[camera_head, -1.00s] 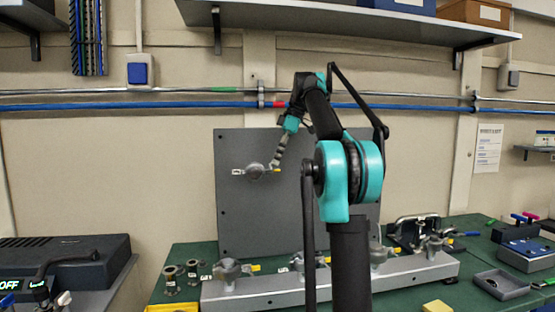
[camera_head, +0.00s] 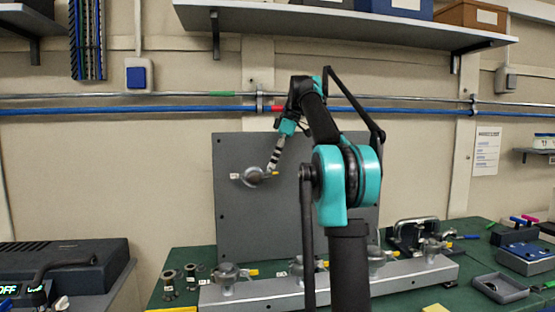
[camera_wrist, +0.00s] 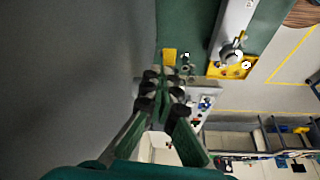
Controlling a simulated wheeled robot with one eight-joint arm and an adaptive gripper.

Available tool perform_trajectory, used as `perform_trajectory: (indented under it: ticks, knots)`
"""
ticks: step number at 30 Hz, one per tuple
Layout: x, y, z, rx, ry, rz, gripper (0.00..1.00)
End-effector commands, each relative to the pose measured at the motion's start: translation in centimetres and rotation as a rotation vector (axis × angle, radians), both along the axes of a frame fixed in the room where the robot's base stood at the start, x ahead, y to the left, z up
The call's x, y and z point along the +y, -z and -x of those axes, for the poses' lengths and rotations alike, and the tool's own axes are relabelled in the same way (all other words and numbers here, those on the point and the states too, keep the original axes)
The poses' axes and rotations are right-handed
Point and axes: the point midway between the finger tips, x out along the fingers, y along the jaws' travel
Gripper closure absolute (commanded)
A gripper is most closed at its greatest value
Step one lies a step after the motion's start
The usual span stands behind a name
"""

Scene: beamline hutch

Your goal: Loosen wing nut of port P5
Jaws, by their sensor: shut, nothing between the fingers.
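A grey clamp fitting (camera_head: 252,176) with a wing-like part sits on the upright grey panel (camera_head: 235,215). The label is too small to read, so I cannot tell whether this is P5. My gripper (camera_head: 271,168) points down at the fitting's right side, shut and empty. I cannot tell whether it touches the fitting. In the wrist view my gripper's fingers (camera_wrist: 160,82) are close together with nothing between them. More clamp fittings with yellow tags, such as one (camera_head: 229,275), stand on the grey rail (camera_head: 250,292).
The rail stands on a green bench (camera_head: 180,258) below the panel. Small flanged parts (camera_head: 180,275) stand left of the rail. A grey tray (camera_head: 498,287) and blue box (camera_head: 524,250) are at the right. A shelf (camera_head: 350,22) overhangs above. A yellow tray (camera_wrist: 232,68) shows in the wrist view.

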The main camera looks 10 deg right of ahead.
Motion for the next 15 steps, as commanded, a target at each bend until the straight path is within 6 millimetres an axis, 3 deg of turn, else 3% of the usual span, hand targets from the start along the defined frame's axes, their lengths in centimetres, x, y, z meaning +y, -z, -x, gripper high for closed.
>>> perform_trajectory:
  ticks: [1,4,15]
  knots:
    - [0.7,-0.2,-0.2,-0.003,-0.007,-0.011,1.0]
    - [0.3,-0.9,-0.2,-0.004,-0.006,-0.01,1.0]
    - [-2.3,-5.3,0.4,-0.001,0.0,-0.004,1.0]
